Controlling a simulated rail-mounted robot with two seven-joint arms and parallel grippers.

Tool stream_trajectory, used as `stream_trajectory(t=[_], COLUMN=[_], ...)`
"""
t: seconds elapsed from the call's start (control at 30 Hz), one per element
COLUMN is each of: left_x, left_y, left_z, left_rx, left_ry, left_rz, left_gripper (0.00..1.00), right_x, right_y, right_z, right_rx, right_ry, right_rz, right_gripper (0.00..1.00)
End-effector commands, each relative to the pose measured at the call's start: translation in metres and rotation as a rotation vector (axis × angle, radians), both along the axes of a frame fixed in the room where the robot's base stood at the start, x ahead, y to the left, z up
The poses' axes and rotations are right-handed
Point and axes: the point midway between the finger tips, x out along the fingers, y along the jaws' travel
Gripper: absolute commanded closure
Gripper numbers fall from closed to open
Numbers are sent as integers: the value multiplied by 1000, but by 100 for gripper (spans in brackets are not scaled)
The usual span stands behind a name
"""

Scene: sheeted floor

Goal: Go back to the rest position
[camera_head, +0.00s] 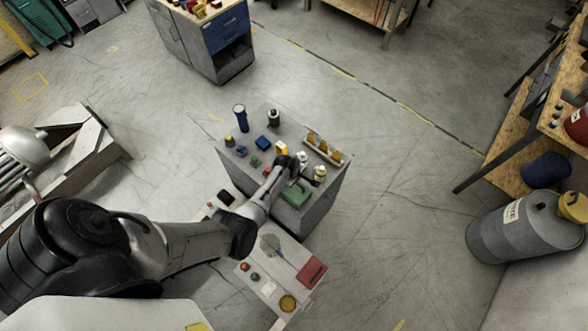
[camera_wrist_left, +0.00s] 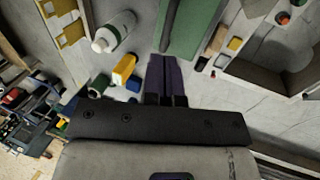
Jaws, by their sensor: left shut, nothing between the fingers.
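My left arm reaches in from the lower left in the head view. Its gripper (camera_head: 288,166) is over the grey cabinet (camera_head: 318,216), beside a green box (camera_head: 295,194). In the left wrist view the two dark fingers (camera_wrist_left: 167,78) are together with nothing between them. The green box (camera_wrist_left: 190,28) lies beyond the fingertips; I cannot tell the gap. A white bottle (camera_wrist_left: 115,32) and a yellow block (camera_wrist_left: 123,70) are left of the fingers there. My right gripper is in neither view.
On the cabinet stand a dark blue cylinder (camera_head: 241,120), a blue block (camera_head: 261,142) and a wooden rack (camera_head: 324,149) of yellow items. A lower surface in front carries a red box (camera_head: 311,271). A grey drum (camera_head: 520,226) lies at right. Open floor (camera_head: 400,180) lies between.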

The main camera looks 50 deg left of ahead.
Motion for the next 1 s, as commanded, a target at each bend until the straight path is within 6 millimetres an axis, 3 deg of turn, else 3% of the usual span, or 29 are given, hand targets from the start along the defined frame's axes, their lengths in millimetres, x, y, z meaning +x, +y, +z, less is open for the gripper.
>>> stream_trajectory(t=[0.13, 0.4, 0.83, 1.0], left_x=[-4, -7, -8, -10], left_y=[-1, -2, -1, -2], left_z=[21, 40, 44, 44], left_rx=[1, 1, 3, 34], left_ry=[-2, -2, 0, 16], left_rz=[-1, -1, -9, -138], left_gripper=[100, 100, 100, 100], right_x=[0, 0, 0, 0], right_y=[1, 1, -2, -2], right_z=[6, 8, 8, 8], right_rx=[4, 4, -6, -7], right_ry=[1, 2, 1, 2], right_rz=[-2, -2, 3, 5], right_gripper=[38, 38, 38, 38])
